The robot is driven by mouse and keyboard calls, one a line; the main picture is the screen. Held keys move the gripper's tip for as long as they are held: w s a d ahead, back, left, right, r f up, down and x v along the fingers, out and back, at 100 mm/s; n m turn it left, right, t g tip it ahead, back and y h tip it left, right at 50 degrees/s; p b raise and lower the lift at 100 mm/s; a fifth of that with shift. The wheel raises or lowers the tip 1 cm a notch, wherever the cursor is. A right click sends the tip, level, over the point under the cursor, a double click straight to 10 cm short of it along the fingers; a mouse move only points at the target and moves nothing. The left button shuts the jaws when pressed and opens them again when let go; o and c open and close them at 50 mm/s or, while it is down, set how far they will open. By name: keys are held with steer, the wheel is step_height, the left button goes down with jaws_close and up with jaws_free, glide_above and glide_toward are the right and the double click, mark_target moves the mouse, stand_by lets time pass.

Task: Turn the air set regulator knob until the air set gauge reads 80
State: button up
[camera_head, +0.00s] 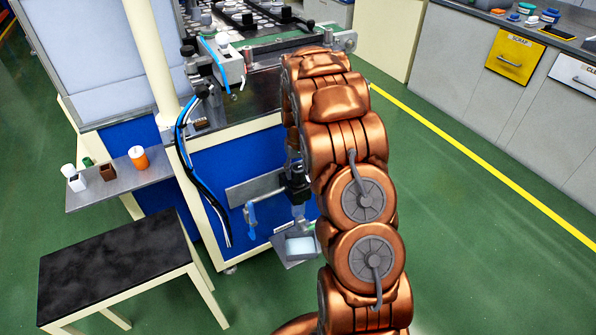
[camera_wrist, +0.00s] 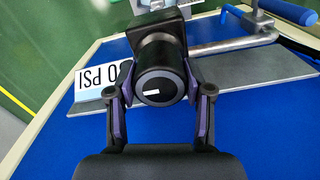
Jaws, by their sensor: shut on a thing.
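In the wrist view the regulator knob (camera_wrist: 159,85) is a round black knob with a short white mark on its dark face. It sits at the end of a square black body (camera_wrist: 160,28). My gripper (camera_wrist: 160,92) is shut on the knob, with one purple-lined finger on each side of it. A white label ending in "0 PSI" (camera_wrist: 96,82) is partly hidden behind the left finger. The gauge face does not show in either view. In the head view the black air set (camera_head: 296,186) is partly behind my copper arm, and the gripper is hidden.
A grey plate (camera_wrist: 225,78) and a metal pipe with a blue handle (camera_head: 250,218) lie beside the air set on the blue panel. A small grey tray (camera_head: 297,262) is below. A black-topped table (camera_head: 115,262) stands at left. Green floor is free at right.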

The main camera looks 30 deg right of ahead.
mark_target(298, 168)
steer(key=o, duration=1.2)
steer(key=shift+c, duration=0.2)
steer(key=shift+r, duration=0.15)
step_height(298, 168, up, 10)
steer(key=shift+r, duration=0.85)
